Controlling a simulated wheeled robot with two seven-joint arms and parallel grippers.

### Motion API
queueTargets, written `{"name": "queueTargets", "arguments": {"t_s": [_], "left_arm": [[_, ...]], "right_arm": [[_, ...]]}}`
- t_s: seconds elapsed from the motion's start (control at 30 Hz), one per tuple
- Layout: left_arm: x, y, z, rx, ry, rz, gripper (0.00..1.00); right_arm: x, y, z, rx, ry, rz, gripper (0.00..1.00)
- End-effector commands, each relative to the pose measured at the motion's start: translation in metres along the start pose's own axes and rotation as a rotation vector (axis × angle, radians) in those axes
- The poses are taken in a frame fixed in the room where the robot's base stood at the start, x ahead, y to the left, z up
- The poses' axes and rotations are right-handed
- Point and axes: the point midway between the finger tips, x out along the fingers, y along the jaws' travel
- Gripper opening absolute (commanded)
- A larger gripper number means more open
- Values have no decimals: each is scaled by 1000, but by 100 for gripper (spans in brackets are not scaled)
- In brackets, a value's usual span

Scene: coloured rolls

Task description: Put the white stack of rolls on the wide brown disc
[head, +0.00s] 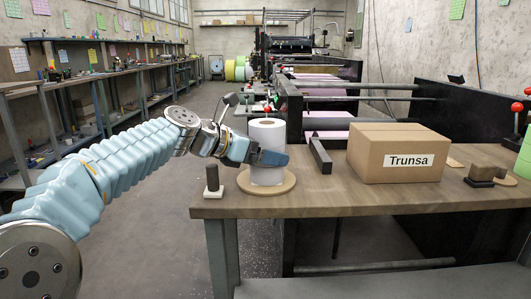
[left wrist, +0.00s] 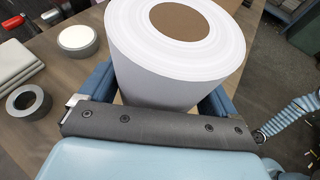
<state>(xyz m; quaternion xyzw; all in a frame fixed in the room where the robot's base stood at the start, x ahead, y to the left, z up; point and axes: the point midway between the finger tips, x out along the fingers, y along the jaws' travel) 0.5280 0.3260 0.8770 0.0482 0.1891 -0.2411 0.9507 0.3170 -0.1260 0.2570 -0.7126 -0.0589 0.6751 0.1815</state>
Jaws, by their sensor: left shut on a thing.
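The white stack of rolls (head: 267,135) stands upright over the wide brown disc (head: 287,187) near the left end of the wooden table. Its lower end appears to rest on the disc, inside the rim; I cannot tell whether any slight gap is left. My left gripper (head: 262,157) reaches in from the left and is shut around the stack's middle. My right gripper is not in view.
A dark cylinder on a pale block (head: 213,181) stands left of the disc. A dark bar (head: 320,155) and a cardboard box (head: 398,155) lie to the right. Two grey tape rolls (left wrist: 77,40) (left wrist: 27,103) show in the left wrist view. The table's front strip is clear.

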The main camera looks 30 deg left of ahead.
Motion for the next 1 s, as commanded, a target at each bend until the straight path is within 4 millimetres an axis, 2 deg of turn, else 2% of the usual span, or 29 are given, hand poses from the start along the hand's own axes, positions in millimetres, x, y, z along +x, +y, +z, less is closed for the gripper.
{"name": "queueTargets", "arguments": {"t_s": [0.03,0.07,0.1,0.37,0.47,0.8,1.0], "left_arm": [[0,0,-1,0,-2,0,42],[1,0,-2,0,0,0,94],[1,0,-1,0,0,0,100],[0,0,1,0,0,0,100],[-9,0,1,0,0,1,100],[-84,0,2,0,-2,3,100],[-113,0,2,0,-1,1,100]], "right_arm": [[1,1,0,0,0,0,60],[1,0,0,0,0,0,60],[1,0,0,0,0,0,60],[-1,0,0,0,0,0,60],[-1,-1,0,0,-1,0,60],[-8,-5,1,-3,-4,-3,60],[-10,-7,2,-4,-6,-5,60]]}}
